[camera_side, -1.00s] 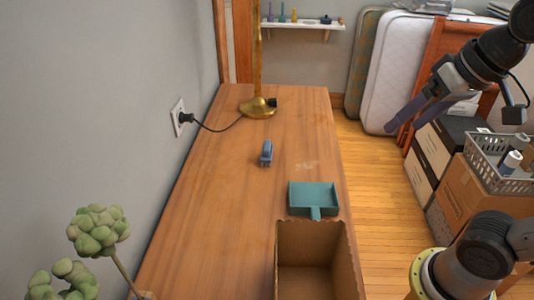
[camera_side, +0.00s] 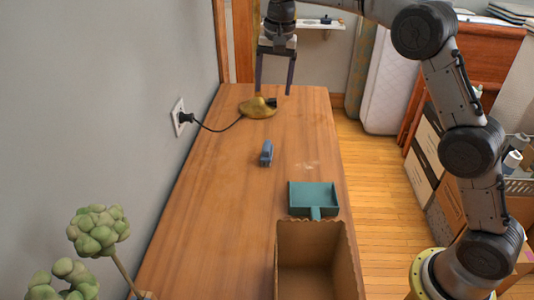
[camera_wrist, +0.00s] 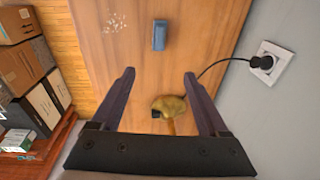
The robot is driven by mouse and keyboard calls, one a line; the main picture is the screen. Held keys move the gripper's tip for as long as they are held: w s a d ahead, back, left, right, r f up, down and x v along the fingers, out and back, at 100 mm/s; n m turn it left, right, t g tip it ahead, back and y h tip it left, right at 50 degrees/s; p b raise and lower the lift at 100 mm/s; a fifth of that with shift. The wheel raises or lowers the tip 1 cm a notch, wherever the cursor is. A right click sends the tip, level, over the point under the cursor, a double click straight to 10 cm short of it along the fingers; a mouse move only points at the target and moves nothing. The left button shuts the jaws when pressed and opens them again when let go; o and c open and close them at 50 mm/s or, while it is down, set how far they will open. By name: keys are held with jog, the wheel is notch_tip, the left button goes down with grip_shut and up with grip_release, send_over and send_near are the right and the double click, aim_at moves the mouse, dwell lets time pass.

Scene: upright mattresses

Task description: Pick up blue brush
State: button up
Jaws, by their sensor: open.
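My gripper (camera_side: 273,92) is open and empty, high over the far end of the table near the brass lamp base. In the wrist view its two fingers (camera_wrist: 160,73) are spread wide, with nothing between the tips. The brush is apart from the gripper, nearer the side camera.
A brass lamp base (camera_side: 257,108) stands at the table's far end, its cord running to a wall socket (camera_side: 179,117). A teal dustpan (camera_side: 313,194) and an open cardboard box (camera_side: 315,245) are at the near right.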

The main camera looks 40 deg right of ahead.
jog(key=g, duration=0.1)
send_over(267, 144)
notch_tip(267, 144, down, 6)
notch_tip(267, 144, down, 9)
jog(key=shift+f, duration=0.1)
jog(key=shift+d+f, duration=0.1)
jog(key=shift+f, duration=3.1)
jog(key=shift+c, duration=0.3)
grip_shut()
